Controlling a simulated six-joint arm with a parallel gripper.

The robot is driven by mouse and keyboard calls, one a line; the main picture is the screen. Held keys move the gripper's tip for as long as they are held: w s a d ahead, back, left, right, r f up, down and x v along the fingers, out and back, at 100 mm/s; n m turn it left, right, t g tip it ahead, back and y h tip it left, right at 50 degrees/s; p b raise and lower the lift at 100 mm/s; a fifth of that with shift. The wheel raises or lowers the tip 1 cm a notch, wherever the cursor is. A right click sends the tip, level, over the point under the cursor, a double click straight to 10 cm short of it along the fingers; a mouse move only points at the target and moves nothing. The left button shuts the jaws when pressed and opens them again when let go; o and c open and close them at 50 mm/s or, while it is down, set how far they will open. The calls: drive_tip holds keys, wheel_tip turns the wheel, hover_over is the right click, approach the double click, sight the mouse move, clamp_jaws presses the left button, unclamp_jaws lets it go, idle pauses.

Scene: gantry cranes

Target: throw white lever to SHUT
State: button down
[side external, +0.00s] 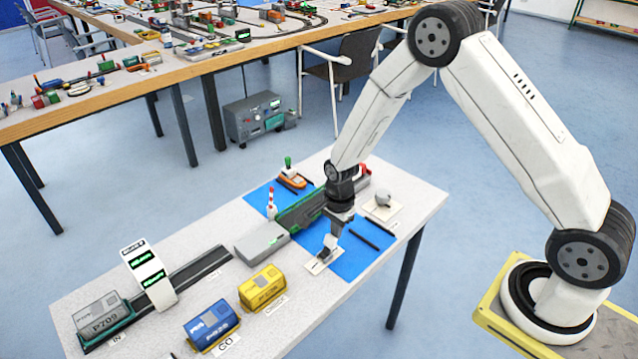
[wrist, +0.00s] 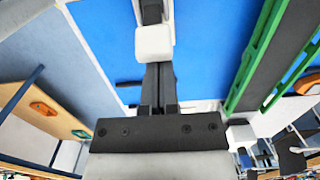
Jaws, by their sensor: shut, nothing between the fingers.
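The white lever (side external: 329,243) stands on a small pale plate (side external: 316,264) at the front of the blue mat. Its block-shaped white handle (wrist: 153,42) shows in the wrist view, just beyond my fingertips. My gripper (side external: 338,229) points down right at the lever from above. In the wrist view my gripper (wrist: 158,68) has its dark fingers together, with nothing between them. The fingertips look close to or against the handle; I cannot tell if they touch. Any SHUT marking on the plate is too small to read.
The blue mat (side external: 365,262) carries dark bars. A grey knob (side external: 383,199) sits on a white plate at right. A green-edged track (side external: 300,212), a grey block (side external: 262,243), a red-and-white post (side external: 271,204) and yellow (side external: 262,288) and blue (side external: 211,324) wagons stand nearby.

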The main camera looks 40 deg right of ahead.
sight(329, 239)
drive_tip(key=shift+a+r+h, duration=0.2)
drive_tip(key=shift+a+h, duration=0.2)
drive_tip(key=shift+h, duration=0.2)
idle(0.3)
drive_tip(key=shift+a+r+h, duration=0.25)
drive_tip(key=shift+a+h, duration=0.5)
drive_tip(key=shift+h, duration=0.55)
drive_tip(key=shift+a+r, duration=0.15)
drive_tip(key=shift+a, duration=0.7)
drive_tip(key=shift+r, duration=0.2)
drive_tip(key=shift+r, duration=0.6)
